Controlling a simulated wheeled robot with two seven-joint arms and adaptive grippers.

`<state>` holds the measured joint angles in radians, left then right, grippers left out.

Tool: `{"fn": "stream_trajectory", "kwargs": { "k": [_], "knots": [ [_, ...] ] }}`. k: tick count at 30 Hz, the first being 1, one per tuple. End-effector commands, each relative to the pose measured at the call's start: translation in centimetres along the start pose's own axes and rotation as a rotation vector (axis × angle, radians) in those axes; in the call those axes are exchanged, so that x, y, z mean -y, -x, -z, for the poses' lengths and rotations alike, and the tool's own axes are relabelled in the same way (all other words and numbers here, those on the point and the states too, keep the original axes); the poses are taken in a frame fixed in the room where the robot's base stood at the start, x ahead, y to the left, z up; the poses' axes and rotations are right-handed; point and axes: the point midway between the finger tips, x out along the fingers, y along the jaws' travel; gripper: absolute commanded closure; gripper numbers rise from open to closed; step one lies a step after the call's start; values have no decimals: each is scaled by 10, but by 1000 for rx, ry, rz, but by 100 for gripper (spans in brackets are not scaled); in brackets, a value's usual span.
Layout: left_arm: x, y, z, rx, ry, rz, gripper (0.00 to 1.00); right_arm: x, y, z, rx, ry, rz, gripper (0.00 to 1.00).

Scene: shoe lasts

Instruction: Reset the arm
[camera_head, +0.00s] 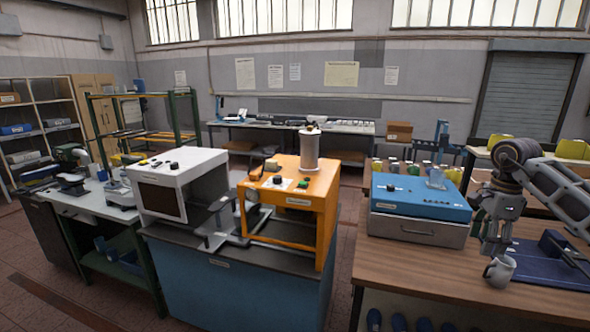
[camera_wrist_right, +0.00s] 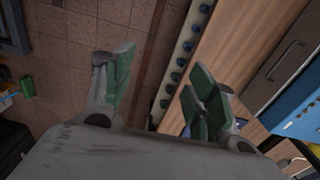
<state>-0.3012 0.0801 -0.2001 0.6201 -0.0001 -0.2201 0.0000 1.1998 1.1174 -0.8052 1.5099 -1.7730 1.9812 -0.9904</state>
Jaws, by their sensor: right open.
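My right arm comes in from the right in the head view. My left gripper is not in view.
A blue-topped box with a grey drawer (camera_head: 418,233) stands left of the right gripper. A dark blue mat (camera_head: 545,268) lies to its right. An orange machine (camera_head: 322,205) and a white machine (camera_head: 205,160) stand on the blue cabinet (camera_head: 225,292). Bare tabletop (camera_head: 420,272) lies in front of the box.

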Motion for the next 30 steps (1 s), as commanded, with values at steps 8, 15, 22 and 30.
{"fn": "stream_trajectory", "kwargs": {
  "k": [8,15,22,30],
  "knots": [
    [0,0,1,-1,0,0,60,3,-9,-10,35,-2,-8,43],
    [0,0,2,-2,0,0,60,8,-24,-28,100,-11,-20,43],
    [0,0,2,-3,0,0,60,13,-48,-57,206,-33,-45,43],
    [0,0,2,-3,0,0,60,21,-95,-118,436,-116,-118,43]
  ]
}}
